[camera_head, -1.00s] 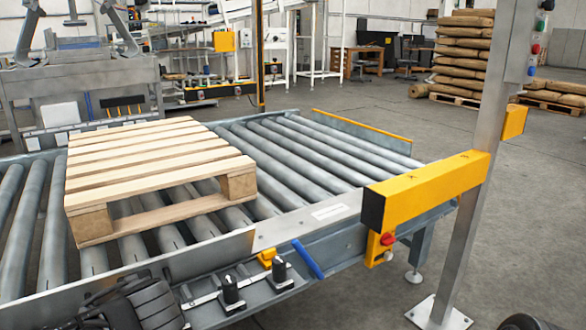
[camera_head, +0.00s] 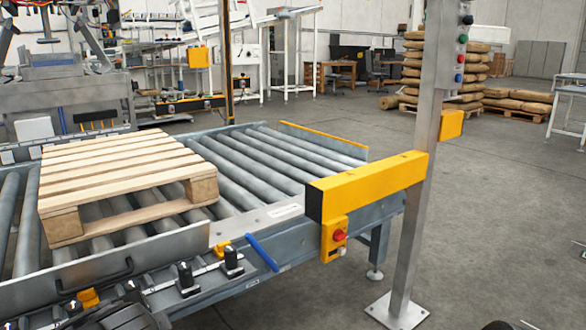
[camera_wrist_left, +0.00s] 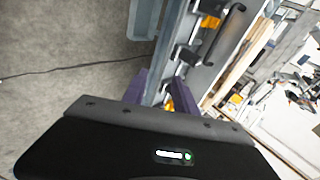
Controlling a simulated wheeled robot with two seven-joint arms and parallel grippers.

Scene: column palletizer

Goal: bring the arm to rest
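My left gripper (camera_wrist_left: 158,86) shows in the left wrist view with its two dark purple fingers apart and nothing between them. The conveyor's grey side frame lies beyond the fingers. In the head view, a dark part of my left arm shows at the bottom left edge, in front of the conveyor, and its fingers cannot be made out. A dark rounded piece at the bottom right edge is probably part of my right arm; the right gripper is not visible.
A wooden pallet (camera_head: 120,172) lies on the roller conveyor (camera_head: 262,172). A yellow bar (camera_head: 370,184) on a steel post (camera_head: 418,170) stands at the conveyor's right corner. Sack stacks (camera_head: 412,75) stand far back. The floor (camera_head: 495,210) to the right is open.

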